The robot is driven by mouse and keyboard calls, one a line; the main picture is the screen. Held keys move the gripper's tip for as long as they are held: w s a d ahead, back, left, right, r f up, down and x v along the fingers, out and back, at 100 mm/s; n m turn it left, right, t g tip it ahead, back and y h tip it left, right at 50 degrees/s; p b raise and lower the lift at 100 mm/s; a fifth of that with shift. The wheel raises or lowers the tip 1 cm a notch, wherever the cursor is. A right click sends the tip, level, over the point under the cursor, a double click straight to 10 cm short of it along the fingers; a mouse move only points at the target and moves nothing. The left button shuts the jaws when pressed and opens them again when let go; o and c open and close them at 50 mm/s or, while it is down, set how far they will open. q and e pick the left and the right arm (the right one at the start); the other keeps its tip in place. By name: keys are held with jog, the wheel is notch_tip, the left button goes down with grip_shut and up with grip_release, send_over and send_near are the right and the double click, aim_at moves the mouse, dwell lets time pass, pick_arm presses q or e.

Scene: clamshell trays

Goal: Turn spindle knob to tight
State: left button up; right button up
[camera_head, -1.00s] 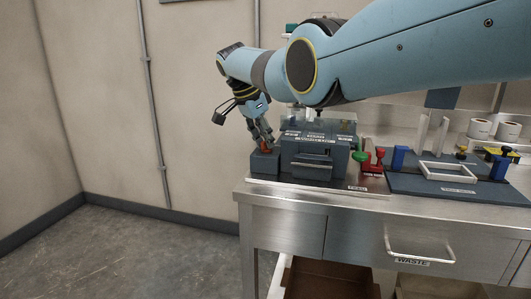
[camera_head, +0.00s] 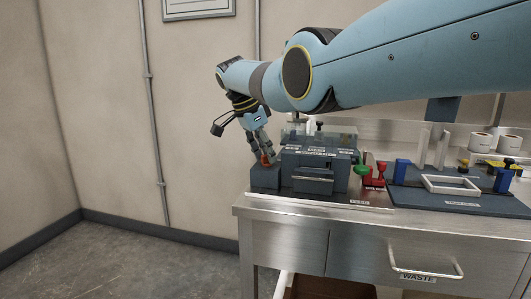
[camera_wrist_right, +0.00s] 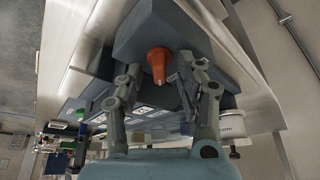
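The orange-red spindle knob (camera_head: 266,159) stands on top of a dark grey block (camera_head: 265,177) at the left end of the bench. It also shows in the right wrist view (camera_wrist_right: 158,64), pointing toward the camera from the block's face. My right gripper (camera_head: 262,157) reaches down to the knob from above. In the right wrist view my right gripper (camera_wrist_right: 160,73) has its fingers spread on either side of the knob, with a visible gap on both sides. Any mark showing the knob's setting cannot be read. My left gripper is in neither view.
A dark grey boxy machine (camera_head: 318,166) with a front handle stands right beside the block. Further right are a green knob (camera_head: 362,169), a red stand (camera_head: 374,179) and a dark fixture board (camera_head: 415,197) with blue posts. The steel bench (camera_head: 290,208) ends just left of the block.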

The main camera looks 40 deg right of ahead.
jog(key=v, duration=1.2)
dwell(0.3)
